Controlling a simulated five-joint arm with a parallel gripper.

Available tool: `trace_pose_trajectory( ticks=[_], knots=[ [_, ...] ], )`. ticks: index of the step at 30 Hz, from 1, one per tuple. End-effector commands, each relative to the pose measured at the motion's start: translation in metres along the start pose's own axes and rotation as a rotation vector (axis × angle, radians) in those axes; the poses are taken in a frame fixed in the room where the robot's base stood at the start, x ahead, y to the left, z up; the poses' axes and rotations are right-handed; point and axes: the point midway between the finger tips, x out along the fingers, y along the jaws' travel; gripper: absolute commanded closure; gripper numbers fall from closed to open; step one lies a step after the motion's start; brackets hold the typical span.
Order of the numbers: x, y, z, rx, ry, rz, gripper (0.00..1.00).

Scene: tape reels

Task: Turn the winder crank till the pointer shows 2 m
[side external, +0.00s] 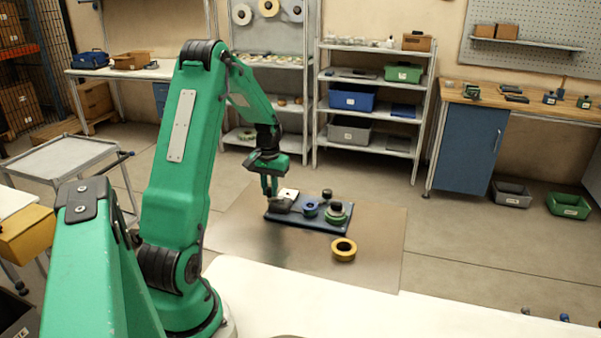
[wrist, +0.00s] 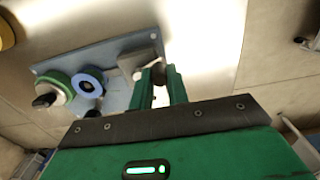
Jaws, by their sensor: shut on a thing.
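The winder is a dark blue-grey base plate (side external: 300,217) with a grey block (side external: 284,198) at its left end; both also show in the wrist view, the plate (wrist: 117,95) and the block (wrist: 140,60). On the plate sit a small blue reel (side external: 311,208) and a green reel (side external: 338,214) with a dark knob. My gripper (side external: 269,190) points down beside the block. In the wrist view its green fingers (wrist: 162,82) are shut on a small dark piece (wrist: 160,92), the crank's handle, mostly hidden between them. The pointer and its scale are too small to read.
A yellow reel (side external: 344,249) lies loose on the brown mat (side external: 375,245), in front of the winder. Another dark knob (side external: 327,194) stands at the plate's back edge. The mat is clear to the right. Shelves (side external: 370,105) stand well behind.

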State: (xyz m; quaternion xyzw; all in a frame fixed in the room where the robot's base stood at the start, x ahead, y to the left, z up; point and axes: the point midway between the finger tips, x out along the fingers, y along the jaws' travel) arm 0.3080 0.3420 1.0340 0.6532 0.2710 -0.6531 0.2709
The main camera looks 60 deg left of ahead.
Motion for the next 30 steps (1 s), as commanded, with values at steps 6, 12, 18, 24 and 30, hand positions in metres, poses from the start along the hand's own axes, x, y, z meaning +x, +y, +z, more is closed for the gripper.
trace_pose_trajectory(
  ticks=[6, 12, 18, 24, 30],
  knots=[
    [-0.0015, 0.0021, -0.0021, 0.005, 0.007, 0.0, 1.0],
    [-0.0015, 0.0016, -0.0067, 0.005, 0.007, 0.0, 1.0],
    [-0.0017, 0.0012, -0.0107, 0.006, 0.006, 0.0, 1.0],
    [-0.0018, 0.0013, -0.0106, 0.006, 0.005, 0.0, 0.82],
    [-0.0011, 0.0002, -0.0098, 0.004, 0.002, 0.0, 0.64]
  ],
)
